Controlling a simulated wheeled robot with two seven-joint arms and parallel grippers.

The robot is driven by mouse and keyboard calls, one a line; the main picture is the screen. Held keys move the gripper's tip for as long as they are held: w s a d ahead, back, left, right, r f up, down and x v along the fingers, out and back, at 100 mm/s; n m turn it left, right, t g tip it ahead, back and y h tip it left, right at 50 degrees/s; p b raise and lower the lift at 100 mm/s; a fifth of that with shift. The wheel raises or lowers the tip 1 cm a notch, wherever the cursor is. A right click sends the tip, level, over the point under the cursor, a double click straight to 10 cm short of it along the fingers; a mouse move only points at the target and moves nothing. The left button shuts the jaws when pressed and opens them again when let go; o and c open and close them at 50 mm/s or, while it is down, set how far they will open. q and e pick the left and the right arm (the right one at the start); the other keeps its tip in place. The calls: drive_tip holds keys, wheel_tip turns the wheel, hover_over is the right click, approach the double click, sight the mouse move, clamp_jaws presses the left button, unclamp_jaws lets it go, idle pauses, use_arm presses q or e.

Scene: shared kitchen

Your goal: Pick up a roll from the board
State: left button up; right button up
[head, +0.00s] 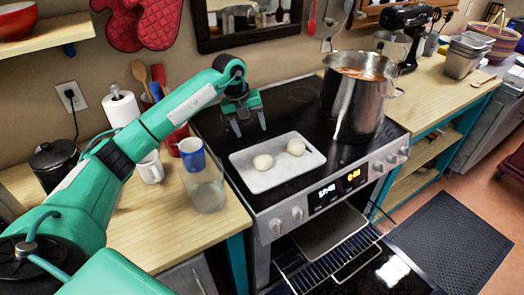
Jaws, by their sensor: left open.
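Two pale round rolls lie on a white board on the black stovetop. The left roll (263,162) sits near the middle of the board (277,179). The right roll (296,147) sits nearer its back right. My left gripper (248,131) is open with its fingers pointing down. In the picture it is just above the board's back edge, up and left of both rolls. It appears empty and apart from them. My right gripper is not in view.
A large steel pot (355,100) with orange-red contents stands on the stove, right of the board. The oven door (365,272) is open below.

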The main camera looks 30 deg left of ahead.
use_arm(q)
drive_tip(key=p, duration=0.2)
hover_over(260, 155)
drive_tip(key=a, duration=0.2)
drive_tip(key=f, duration=0.5)
drive_tip(key=shift+s+d, duration=0.2)
drive_tip(key=shift+s, duration=0.2)
drive_tip(key=shift+p+x, duration=0.5)
drive_tip(key=shift+x, duration=1.05)
drive_tip(key=p+x, duration=0.1)
drive_tip(key=x, duration=0.1)
drive_tip(key=p+x, duration=0.1)
drive_tip(key=x, duration=0.1)
drive_tip(key=shift+s+d, duration=0.2)
drive_tip(key=shift+f, duration=0.4)
drive_tip(key=c, duration=0.6)
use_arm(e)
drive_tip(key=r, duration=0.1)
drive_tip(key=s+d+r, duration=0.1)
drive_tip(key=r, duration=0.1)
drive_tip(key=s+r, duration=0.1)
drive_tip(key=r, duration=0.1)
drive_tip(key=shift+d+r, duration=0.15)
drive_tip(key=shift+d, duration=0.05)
